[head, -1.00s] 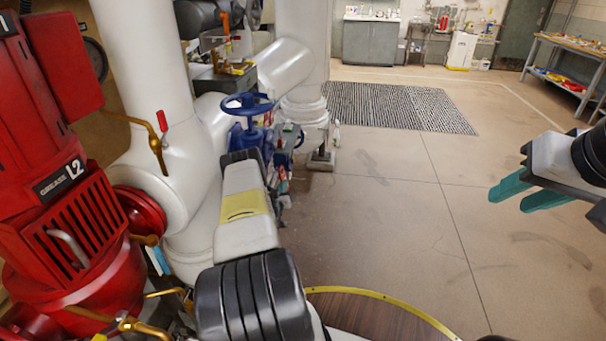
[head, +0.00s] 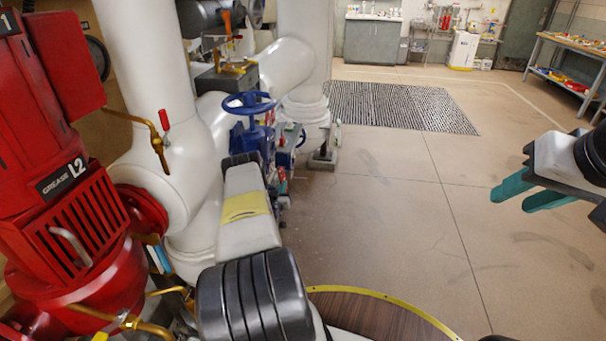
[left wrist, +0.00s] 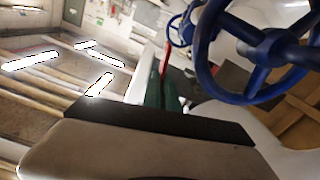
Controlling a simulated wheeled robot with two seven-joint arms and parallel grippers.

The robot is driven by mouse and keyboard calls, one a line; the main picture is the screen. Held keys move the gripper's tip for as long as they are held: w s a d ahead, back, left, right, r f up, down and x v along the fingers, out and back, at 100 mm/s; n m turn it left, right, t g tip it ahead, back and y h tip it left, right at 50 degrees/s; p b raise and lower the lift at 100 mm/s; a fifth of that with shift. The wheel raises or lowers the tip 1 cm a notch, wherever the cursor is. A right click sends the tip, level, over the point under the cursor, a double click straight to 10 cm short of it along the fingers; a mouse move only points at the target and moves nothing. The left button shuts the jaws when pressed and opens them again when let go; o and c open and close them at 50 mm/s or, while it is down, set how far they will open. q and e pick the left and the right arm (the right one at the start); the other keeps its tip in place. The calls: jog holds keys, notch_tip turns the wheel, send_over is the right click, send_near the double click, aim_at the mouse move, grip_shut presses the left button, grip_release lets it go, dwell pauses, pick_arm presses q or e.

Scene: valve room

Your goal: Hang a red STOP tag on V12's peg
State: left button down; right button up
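In the left wrist view, my left gripper's green fingers (left wrist: 163,92) are close together around a thin red piece (left wrist: 166,58). It looks like a red tag seen edge-on; no lettering is readable. In the head view, my left arm covers most of that gripper, beside the pipes. A blue handwheel (head: 250,104) stands just beyond my left wrist. A large blue handwheel (left wrist: 262,45) fills the upper right of the left wrist view, apart from the fingers. I cannot make out a V12 label or its peg. My right gripper (head: 528,195) is open and empty over the floor at right.
A red grease machine (head: 75,225) marked L2 and thick white pipes (head: 150,90) crowd the left. Brass levers (head: 158,140) stick out there. A striped mat (head: 400,106) and open floor lie ahead and right. A workbench (head: 572,50) stands far right.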

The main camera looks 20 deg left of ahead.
dwell(0.3)
pick_arm(q)
jog(key=c, duration=1.6)
grip_release()
jog(key=shift+o, duration=0.2)
jog(key=v, duration=0.8)
